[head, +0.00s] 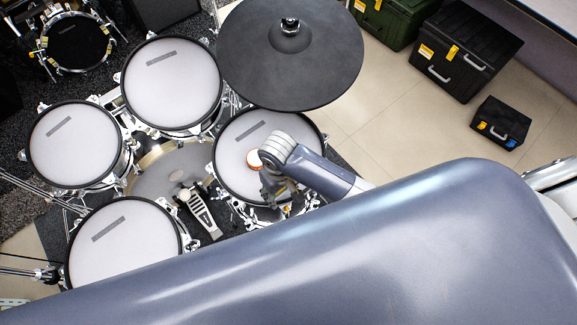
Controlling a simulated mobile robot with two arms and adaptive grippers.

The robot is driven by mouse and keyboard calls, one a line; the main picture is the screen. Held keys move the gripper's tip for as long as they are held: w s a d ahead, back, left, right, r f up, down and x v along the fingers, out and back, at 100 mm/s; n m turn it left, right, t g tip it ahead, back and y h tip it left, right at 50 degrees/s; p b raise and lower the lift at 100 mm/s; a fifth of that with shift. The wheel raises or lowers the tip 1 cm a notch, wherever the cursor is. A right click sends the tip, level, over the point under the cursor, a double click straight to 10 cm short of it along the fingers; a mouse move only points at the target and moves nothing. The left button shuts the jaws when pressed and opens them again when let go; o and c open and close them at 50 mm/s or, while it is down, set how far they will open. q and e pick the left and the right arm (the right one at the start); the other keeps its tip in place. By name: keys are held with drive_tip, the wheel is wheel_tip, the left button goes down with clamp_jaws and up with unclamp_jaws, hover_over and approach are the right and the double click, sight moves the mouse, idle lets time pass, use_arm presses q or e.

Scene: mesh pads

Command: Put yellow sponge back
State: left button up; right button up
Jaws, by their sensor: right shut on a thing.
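My right gripper (275,190) reaches down over the lower right edge of the right-hand white drum pad. It is shut. A small yellow patch at its fingertips, the yellow sponge (287,208), is mostly hidden by the fingers and wrist. A round orange-and-white piece (254,159) shows beside the wrist, over the drum pad (235,150); I cannot tell what it is. My left gripper is not in view.
Several white mesh drum pads (172,80) stand on the left, with a kick pedal (203,215) between them. A large black cymbal (290,70) overhangs the back. Black cases (465,60) and a small black case (500,123) stand on tiled floor, clear between them and the drums.

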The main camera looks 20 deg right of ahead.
drive_tip(key=w+d, duration=0.1)
drive_tip(key=w, duration=0.1)
drive_tip(key=w+d, duration=0.2)
drive_tip(key=w, duration=0.1)
drive_tip(key=w+d+f, duration=0.1)
drive_tip(key=w+d, duration=0.1)
drive_tip(key=shift+w+d, duration=0.15)
drive_tip(key=shift+w, duration=0.15)
drive_tip(key=shift+w+d+f, duration=0.15)
drive_tip(key=shift+w+f, duration=0.05)
drive_tip(key=shift+f, duration=1.5)
drive_tip(key=shift+f, duration=0.25)
drive_tip(key=o, duration=1)
drive_tip(key=shift+o, duration=0.2)
drive_tip(key=shift+r, duration=0.1)
wheel_tip(320, 180, up, 12)
drive_tip(key=p, duration=0.1)
drive_tip(key=shift+r, duration=0.15)
